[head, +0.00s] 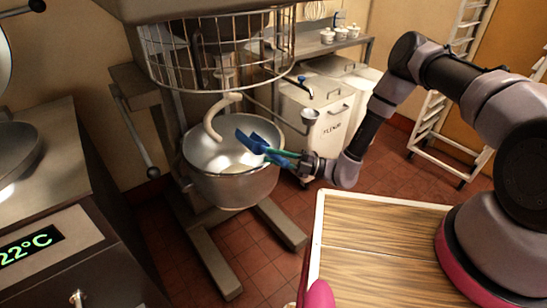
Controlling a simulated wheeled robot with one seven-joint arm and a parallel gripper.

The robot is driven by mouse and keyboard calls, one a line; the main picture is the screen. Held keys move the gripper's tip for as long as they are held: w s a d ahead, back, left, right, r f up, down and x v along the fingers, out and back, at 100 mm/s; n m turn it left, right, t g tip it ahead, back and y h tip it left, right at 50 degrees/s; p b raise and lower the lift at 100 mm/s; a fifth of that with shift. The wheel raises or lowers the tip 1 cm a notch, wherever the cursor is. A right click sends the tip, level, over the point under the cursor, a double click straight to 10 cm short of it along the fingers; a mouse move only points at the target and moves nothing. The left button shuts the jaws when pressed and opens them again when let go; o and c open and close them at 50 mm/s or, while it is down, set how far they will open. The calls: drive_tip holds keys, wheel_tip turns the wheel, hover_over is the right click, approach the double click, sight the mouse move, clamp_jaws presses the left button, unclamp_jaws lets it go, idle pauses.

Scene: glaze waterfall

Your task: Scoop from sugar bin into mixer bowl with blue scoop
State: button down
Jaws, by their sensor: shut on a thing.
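The blue scoop (253,141) is held in my gripper (283,157), which is shut on it. The scoop's head reaches over the right side of the steel mixer bowl (235,189), and my gripper is near the bowl's right rim. The scoop looks tilted; I cannot tell whether it holds any sugar. A pale layer shows inside the bowl. White ingredient bins (313,122) stand behind and to the right of the bowl. The front one has dark lettering too small to read surely, so I cannot tell which is the sugar bin.
The mixer's dough hook (216,118) hangs into the bowl, with the wire guard (218,52) above. A wood-topped surface (375,245) lies below my arm. A counter with a 22°C display (30,247) stands left.

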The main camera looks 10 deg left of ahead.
drive_tip(key=m+t+y, duration=0.1)
drive_tip(key=m, duration=0.1)
drive_tip(key=m+t+y, duration=0.1)
drive_tip(key=m+y, duration=0.1)
drive_tip(key=shift+w+d+f+m+t, duration=0.2)
drive_tip(key=shift+f+m+t, duration=0.1)
drive_tip(key=shift+f+m, duration=0.1)
drive_tip(key=m+t, duration=0.2)
drive_tip(key=m+t+y, duration=0.1)
drive_tip(key=m+t, duration=0.3)
drive_tip(key=m, duration=0.1)
drive_tip(key=shift+w+d+f+y, duration=0.1)
drive_tip(key=shift+w+f+y, duration=0.05)
drive_tip(key=shift+f+y, duration=0.15)
drive_tip(key=shift+r+g, duration=0.1)
drive_tip(key=shift+g, duration=0.2)
